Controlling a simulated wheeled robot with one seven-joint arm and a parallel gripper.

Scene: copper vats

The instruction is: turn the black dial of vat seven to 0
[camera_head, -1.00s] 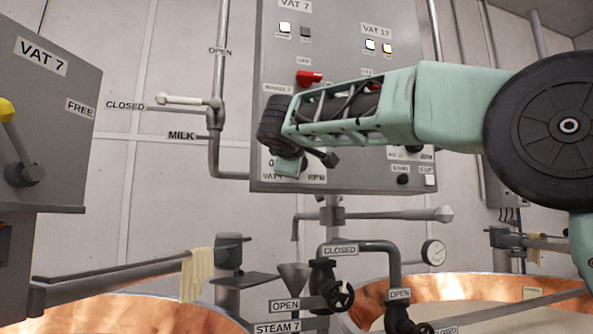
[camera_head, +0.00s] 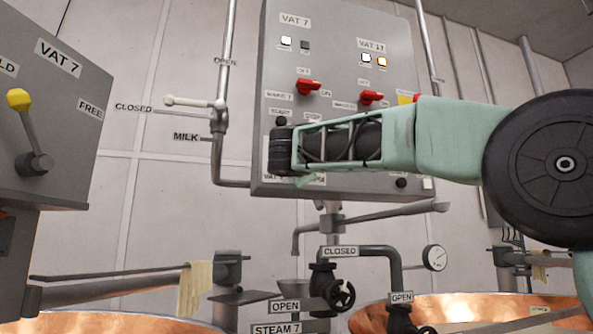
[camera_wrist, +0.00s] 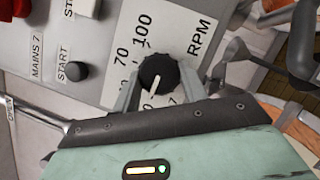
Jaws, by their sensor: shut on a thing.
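The black dial (camera_wrist: 158,71) sits on a pale scale plate (camera_wrist: 187,28) marked RPM, 70 and 100 in the wrist view. Its white pointer points down in that picture, toward my gripper. Part of a printed digit shows just below it, but the lower scale is partly hidden, so I cannot tell the exact reading. My gripper (camera_wrist: 161,84) has one grey finger on each side of the dial and is shut on it. In the head view my arm covers the dial on the grey VAT 7 / VAT 17 control panel (camera_head: 335,60).
Red switches (camera_head: 309,86) sit above my arm. A VAT 7 box with a yellow-knobbed lever (camera_head: 28,130) is at left. Pipes, a valve wheel (camera_head: 341,294) and copper vats (camera_head: 110,322) are below.

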